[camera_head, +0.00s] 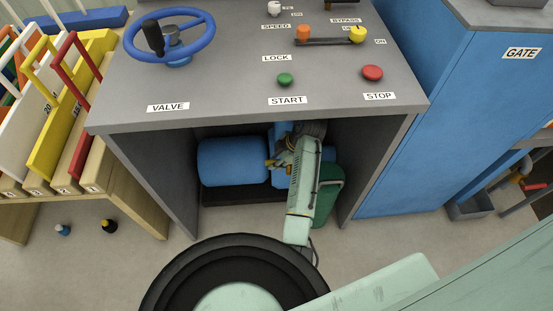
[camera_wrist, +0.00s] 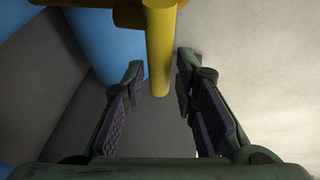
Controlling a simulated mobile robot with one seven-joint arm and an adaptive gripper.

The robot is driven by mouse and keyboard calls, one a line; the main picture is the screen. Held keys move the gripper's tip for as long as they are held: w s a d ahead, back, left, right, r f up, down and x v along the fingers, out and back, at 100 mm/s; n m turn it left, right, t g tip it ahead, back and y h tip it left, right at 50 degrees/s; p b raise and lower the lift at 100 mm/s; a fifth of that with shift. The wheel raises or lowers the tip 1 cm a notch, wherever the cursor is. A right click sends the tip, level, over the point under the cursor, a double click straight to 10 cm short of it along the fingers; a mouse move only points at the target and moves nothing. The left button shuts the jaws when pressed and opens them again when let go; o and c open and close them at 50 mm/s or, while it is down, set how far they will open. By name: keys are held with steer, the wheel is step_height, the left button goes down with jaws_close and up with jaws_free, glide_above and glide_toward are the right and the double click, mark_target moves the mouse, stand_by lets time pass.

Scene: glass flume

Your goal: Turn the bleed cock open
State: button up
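The bleed cock appears as a yellow fitting with a straight yellow handle (camera_wrist: 159,52) in the wrist view. The handle hangs down from the top edge, its lower end between my fingers. My gripper (camera_wrist: 160,78) is open, with one dark ridged finger pad on each side of the handle. A gap shows on both sides, narrower on the right. In the head view a small brass-yellow part (camera_head: 270,163) shows beside the blue pump body (camera_head: 233,161) under the console. My arm reaches in there and hides part of it.
The console top (camera_head: 225,95) overhangs the pump, with a side panel at each end of the recess. A green can (camera_head: 328,195) stands right of my arm. A blue cabinet (camera_head: 440,140) is at the right, a wooden rack (camera_head: 135,195) at the left.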

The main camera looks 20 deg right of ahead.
steer(key=shift+c, duration=0.5)
jaws_close()
